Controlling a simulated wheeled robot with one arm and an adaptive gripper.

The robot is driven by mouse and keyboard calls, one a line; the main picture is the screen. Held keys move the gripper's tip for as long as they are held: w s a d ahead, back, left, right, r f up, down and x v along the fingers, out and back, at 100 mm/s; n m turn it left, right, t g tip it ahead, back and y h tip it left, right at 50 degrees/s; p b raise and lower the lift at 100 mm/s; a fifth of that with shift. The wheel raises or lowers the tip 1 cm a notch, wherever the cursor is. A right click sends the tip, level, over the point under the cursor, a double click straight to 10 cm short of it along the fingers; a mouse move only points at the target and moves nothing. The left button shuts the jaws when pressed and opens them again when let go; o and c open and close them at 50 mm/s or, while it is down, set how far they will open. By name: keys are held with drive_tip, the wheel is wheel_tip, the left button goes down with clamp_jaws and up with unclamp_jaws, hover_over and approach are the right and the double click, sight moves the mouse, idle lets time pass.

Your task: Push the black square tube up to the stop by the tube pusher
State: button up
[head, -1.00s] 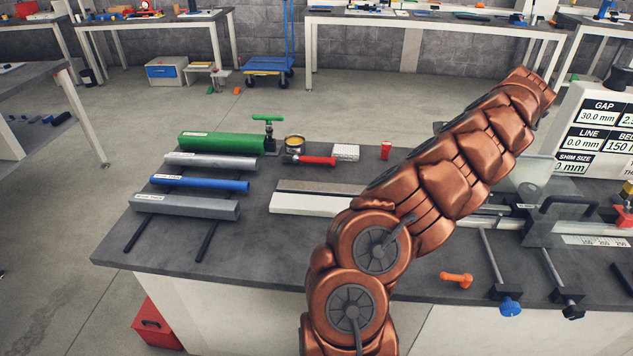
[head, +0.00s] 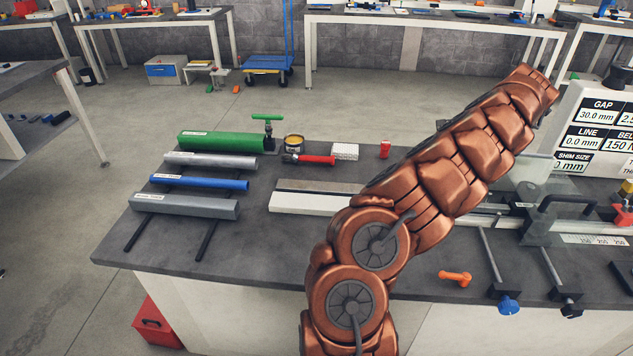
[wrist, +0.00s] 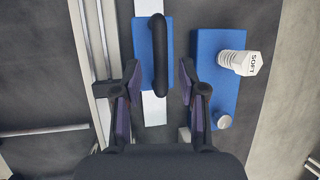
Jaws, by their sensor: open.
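In the wrist view my gripper (wrist: 158,72) is open, with one finger on each side of a black bar handle (wrist: 160,55). The handle stands on a small blue block (wrist: 142,55) over a pale metal strip, and looks like the tube pusher. I see a gap between each finger and the handle; whether either finger touches it lower down is hidden. In the head view my arm crosses the bench and my gripper does not show. I cannot make out the black square tube or the stop for certain in either view.
A larger blue block (wrist: 210,85) with a white bolt marked SOFT is close right of the fingers. Pale rails (wrist: 95,50) run along the left. In the head view, several tubes, including a green one (head: 222,141), lie at the bench's left; an orange part (head: 455,277) lies near its front edge.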

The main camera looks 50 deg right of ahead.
drive_tip(key=p+v, duration=0.2)
drive_tip(key=v, duration=0.3)
drive_tip(key=shift+d+r+p, duration=0.1)
drive_tip(key=shift+r+p, duration=0.15)
drive_tip(key=shift+p, duration=0.05)
idle(0.4)
